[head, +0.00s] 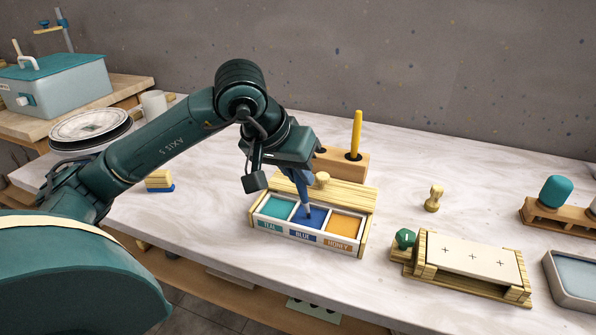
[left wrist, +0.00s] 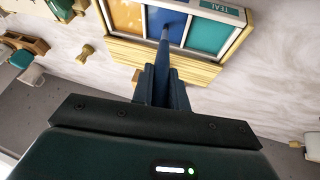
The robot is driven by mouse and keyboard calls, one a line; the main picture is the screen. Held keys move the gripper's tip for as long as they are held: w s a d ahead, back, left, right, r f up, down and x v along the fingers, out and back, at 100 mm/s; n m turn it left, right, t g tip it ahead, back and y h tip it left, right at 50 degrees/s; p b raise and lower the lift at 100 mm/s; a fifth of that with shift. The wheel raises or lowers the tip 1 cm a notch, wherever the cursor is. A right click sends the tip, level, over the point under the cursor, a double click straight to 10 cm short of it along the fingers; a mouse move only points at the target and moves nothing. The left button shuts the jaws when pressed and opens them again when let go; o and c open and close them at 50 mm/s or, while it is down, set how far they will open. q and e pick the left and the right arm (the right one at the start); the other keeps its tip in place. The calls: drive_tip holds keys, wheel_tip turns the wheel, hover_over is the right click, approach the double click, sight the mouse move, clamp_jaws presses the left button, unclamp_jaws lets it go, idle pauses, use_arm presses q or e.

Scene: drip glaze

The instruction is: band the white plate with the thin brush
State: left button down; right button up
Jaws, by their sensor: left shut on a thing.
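My left gripper (head: 300,168) is shut on a blue brush (head: 305,192), held nearly upright with its tip pointing down. The brush tip is in the blue compartment (head: 316,216) of the three-well glaze box (head: 296,238); whether it touches the glaze is hard to tell. In the left wrist view, the brush (left wrist: 173,32) runs from the jaws (left wrist: 163,85) to the blue well (left wrist: 160,18). My right gripper is not in view.
Teal (head: 274,208) and honey (head: 345,224) wells flank the blue. A yellow-handled tool (head: 357,130) stands in a wooden holder (head: 345,165) behind. A cream tile (head: 470,253) on a wooden stand, a wooden stamp (head: 434,199) and a water tray (head: 575,278) are at right.

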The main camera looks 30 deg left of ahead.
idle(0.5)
use_arm(q)
drive_tip(key=shift+s+a+r+p, duration=0.15)
drive_tip(key=shift+r+p, duration=0.35)
drive_tip(key=shift+r, duration=0.3)
drive_tip(key=shift+a+r+p, duration=0.1)
drive_tip(key=shift+r+p, duration=0.35)
drive_tip(key=shift+r, duration=0.35)
drive_tip(key=shift+r, duration=0.1)
wheel_tip(320, 180, up, 4)
drive_tip(key=p, duration=0.3)
